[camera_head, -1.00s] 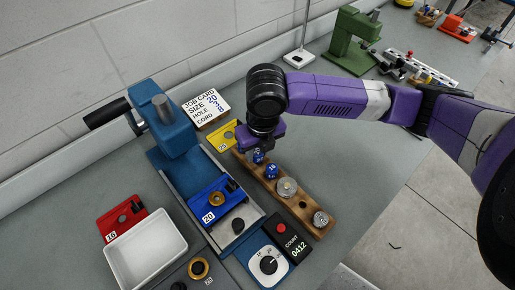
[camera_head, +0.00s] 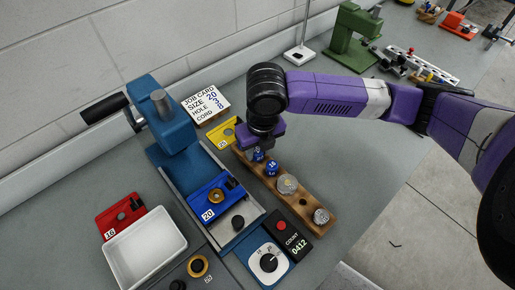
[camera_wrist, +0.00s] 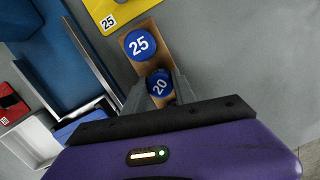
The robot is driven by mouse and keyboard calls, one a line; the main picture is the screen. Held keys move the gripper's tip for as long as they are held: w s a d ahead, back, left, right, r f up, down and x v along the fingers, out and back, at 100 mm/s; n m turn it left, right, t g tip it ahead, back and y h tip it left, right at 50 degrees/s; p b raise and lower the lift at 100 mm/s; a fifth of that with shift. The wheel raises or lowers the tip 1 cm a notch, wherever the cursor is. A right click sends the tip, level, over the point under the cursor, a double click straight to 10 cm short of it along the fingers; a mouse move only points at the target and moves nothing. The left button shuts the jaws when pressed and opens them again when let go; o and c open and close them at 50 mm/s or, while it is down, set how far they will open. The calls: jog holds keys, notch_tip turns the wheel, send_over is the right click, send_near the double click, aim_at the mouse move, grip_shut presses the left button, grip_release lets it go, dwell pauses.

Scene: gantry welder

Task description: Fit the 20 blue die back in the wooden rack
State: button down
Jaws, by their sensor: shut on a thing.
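My gripper (camera_wrist: 155,93) is shut on the blue die marked 20 (camera_wrist: 159,83), over the far part of the wooden rack. The rack's bare wood (camera_head: 311,203) shows in the head view. The 20 die is upright and lines up with the rack's row. I cannot tell whether it is fully seated. In the head view my gripper (camera_head: 259,154) hides part of that end. Another blue die (camera_head: 271,169) stands in the rack nearer the camera.
A grey-metal round piece (camera_head: 287,184) and a smaller one (camera_head: 321,216) sit in the rack. A yellow plate (camera_head: 219,136) lies left of its far end. The blue press (camera_head: 175,135), white tray (camera_head: 146,246) and counter box (camera_head: 288,237) stand left. Table right of the rack is clear.

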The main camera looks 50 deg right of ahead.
jog(key=shift+f, duration=0.35)
jog(key=c, duration=0.9)
grip_release()
jog(key=shift+c, duration=0.2)
jog(key=shift+r, duration=0.1)
jog(key=r, duration=0.5)
jog(key=s+r+b, duration=0.1)
jog(key=r, duration=0.1)
jog(key=shift+a+r, duration=0.3)
jog(key=shift+s, duration=0.1)
